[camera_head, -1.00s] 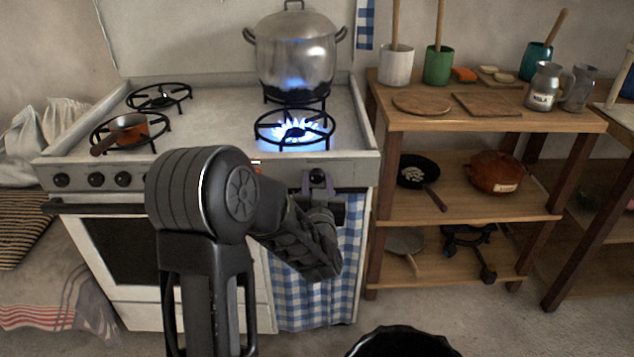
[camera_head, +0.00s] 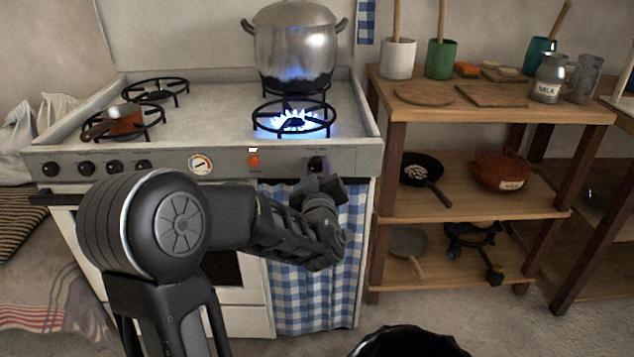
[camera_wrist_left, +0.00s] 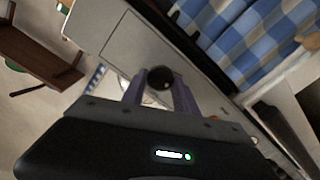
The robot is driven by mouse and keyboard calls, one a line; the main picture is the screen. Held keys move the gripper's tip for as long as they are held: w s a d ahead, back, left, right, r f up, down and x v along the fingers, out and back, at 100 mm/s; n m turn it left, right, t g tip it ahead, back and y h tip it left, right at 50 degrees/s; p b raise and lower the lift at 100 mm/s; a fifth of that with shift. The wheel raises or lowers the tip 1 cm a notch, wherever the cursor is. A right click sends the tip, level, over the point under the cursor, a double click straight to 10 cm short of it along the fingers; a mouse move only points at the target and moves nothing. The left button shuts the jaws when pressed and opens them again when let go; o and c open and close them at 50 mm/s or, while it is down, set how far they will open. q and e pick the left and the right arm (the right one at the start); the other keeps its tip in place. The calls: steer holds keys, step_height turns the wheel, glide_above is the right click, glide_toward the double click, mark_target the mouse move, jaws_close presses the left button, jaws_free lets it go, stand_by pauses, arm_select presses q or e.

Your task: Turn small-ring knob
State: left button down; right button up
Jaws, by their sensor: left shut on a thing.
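The knob (camera_head: 318,163) sits at the right end of the stove's front panel, and it shows as a dark round knob in the left wrist view (camera_wrist_left: 160,78). My left gripper (camera_head: 314,169) is at this knob, its two fingers on either side of it and shut on it. In the left wrist view the gripper (camera_wrist_left: 160,92) has the knob between its fingertips. The front right burner (camera_head: 292,121) burns with a blue flame. My wrist hides part of the panel below the knob. My right gripper is not in view.
A large metal pot (camera_head: 295,50) stands on the rear right burner. Several other knobs line the panel's left. A blue checked cloth (camera_head: 300,300) hangs below. A wooden shelf unit (camera_head: 470,213) stands close on the right.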

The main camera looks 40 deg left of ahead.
arm_select(q)
steer(key=n+b, duration=0.5)
steer(key=shift+f, duration=0.25)
steer(key=shift+r+n+b, duration=0.15)
steer(key=shift+n+b, duration=0.95)
steer(key=shift+n, duration=0.1)
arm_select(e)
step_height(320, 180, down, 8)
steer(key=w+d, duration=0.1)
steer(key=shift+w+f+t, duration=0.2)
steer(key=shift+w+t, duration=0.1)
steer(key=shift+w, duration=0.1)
arm_select(q)
steer(key=c, duration=0.9)
jaws_free()
steer(key=shift+c, duration=0.2)
steer(key=shift+s, duration=0.1)
steer(key=p+v, duration=0.1)
steer(key=v, duration=0.6)
steer(key=shift+s+d+p, duration=0.2)
steer(key=shift+d+p, duration=0.05)
steer(key=shift+p, duration=0.1)
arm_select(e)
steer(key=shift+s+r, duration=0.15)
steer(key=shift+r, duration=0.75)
